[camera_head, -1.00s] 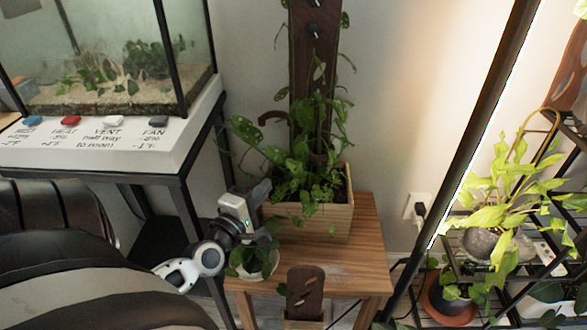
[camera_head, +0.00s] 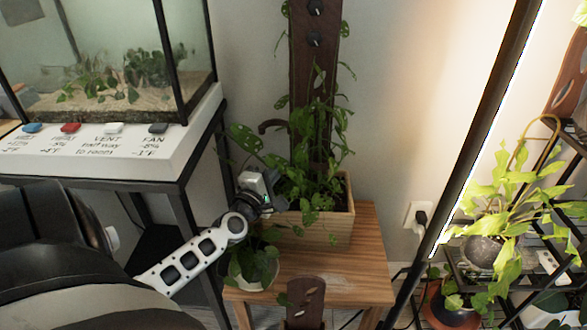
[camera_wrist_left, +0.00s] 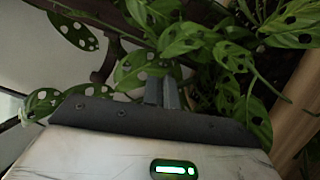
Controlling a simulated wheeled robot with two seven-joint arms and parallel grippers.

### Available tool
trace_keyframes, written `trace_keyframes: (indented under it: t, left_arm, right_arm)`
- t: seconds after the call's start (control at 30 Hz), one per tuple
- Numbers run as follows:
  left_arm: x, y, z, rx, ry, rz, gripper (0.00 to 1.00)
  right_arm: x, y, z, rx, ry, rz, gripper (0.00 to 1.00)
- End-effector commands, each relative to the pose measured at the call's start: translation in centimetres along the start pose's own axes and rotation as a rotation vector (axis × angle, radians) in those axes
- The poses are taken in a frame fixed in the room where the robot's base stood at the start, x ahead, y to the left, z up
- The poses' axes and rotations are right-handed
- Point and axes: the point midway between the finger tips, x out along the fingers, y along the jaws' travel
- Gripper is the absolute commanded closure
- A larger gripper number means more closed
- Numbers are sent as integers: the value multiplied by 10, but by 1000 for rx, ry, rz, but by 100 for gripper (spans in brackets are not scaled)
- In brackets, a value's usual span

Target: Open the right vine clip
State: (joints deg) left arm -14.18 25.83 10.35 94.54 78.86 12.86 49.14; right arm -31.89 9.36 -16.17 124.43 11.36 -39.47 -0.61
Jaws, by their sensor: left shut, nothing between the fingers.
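A leafy vine with holed leaves (camera_head: 318,130) grows from a wooden planter box (camera_head: 325,230) and climbs a dark brown board (camera_head: 300,80). My left gripper (camera_head: 281,203) is at the planter's left side among the leaves, shut and empty. In the left wrist view its fingers (camera_wrist_left: 162,93) are together, with vine leaves (camera_wrist_left: 180,38) just beyond them. My right gripper is out of view.
The planter stands on a wooden table (camera_head: 350,275). A small potted plant (camera_head: 252,265) is below my left gripper, and a brown carved piece (camera_head: 304,300) is at the table's front. A glass terrarium (camera_head: 110,60) stands left; a slanted black pole (camera_head: 465,140) is right.

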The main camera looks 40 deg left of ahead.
Motion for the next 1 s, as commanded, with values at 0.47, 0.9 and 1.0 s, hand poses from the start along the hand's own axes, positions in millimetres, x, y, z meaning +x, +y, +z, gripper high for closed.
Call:
trace_keyframes:
  t: [0.47,0.9,1.0]
  left_arm:
    - [20,0,39,1,0,-1,100]
    - [21,1,36,1,18,4,100]
    - [25,4,32,1,51,12,100]
  right_arm:
    - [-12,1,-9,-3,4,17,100]
    - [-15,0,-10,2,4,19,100]
    - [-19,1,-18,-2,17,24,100]
